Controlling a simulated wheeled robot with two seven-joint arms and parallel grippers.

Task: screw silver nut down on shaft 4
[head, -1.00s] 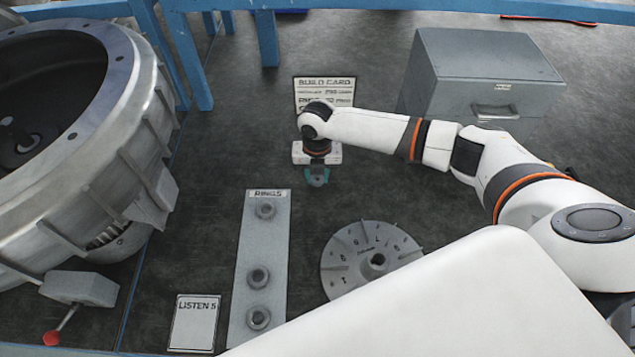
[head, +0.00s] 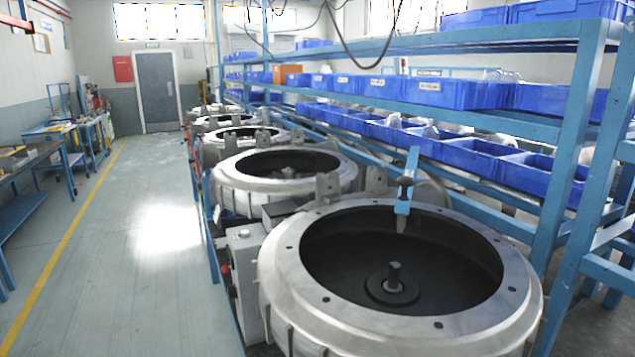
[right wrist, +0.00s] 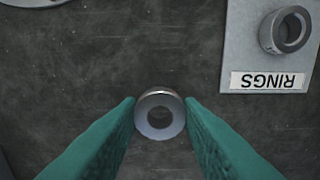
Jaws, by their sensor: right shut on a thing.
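My right gripper (right wrist: 160,102) shows in the right wrist view, its two teal fingers closed on a small round silver piece with a hole, which looks like the silver nut (right wrist: 142,116). The grey bench top lies below it. In the head view, the nearest blower housing (head: 283,275) is open at the top, and a short dark shaft (head: 395,273) stands upright in its middle. More housings stand in a row behind it, their shafts small or hidden. I see no shaft number. Neither gripper shows in the head view, and my left gripper is in no current view.
A grey plate marked RINGS (right wrist: 240,60) with a ring (right wrist: 286,30) on it lies at upper right in the right wrist view. In the head view, a blue rack (head: 565,130) with blue bins runs along the right. The floor aisle (head: 130,250) on the left is clear.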

